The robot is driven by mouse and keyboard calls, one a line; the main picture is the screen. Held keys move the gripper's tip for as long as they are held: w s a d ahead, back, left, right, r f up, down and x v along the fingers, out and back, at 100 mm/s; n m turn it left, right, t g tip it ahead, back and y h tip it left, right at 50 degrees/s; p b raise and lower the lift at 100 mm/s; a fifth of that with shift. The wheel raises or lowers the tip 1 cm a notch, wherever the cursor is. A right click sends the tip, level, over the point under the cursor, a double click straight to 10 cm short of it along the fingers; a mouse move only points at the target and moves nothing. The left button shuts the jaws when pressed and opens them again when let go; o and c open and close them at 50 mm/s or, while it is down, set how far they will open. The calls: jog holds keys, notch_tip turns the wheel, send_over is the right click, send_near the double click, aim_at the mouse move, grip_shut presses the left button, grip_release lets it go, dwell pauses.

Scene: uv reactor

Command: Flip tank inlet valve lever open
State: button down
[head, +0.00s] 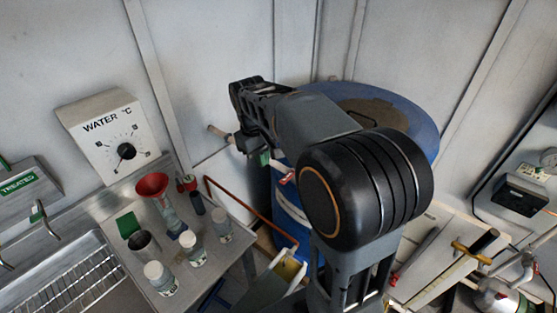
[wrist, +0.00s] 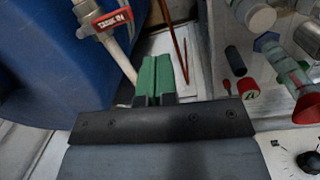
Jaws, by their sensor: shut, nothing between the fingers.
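The tank inlet valve shows in the wrist view with a red lever (wrist: 113,18) marked "TANK IN", at the upper left against the blue tank (wrist: 45,60). Its metal body (wrist: 86,12) sits beside the lever, and a pale pipe (wrist: 122,62) runs down from it. My gripper (wrist: 155,62) is shut and empty, its green fingers below and right of the lever, apart from it in the picture. In the head view my arm covers much of the tank (head: 415,110); a small red and white part (head: 287,178) near the green fingertips looks like the lever.
A water dial box (head: 108,135) hangs on the wall above. A copper-coloured pipe (head: 250,212) runs between bench and tank.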

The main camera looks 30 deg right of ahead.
aim_at(289, 176)
jog(key=w+d+n+g+p, duration=0.2)
jog(key=w+d+g+p, duration=0.1)
jog(key=w, duration=0.6)
jog(key=shift+w+d+r+h, duration=0.15)
jog(key=shift+w+r+h, duration=0.15)
jog(key=shift+r+h, duration=0.1)
jog(key=shift+f, duration=0.1)
jog(key=s+d+f+p, duration=0.2)
jog(key=s+d+f, duration=0.1)
jog(key=s+f, duration=0.4)
jog(key=shift+f, duration=1.05)
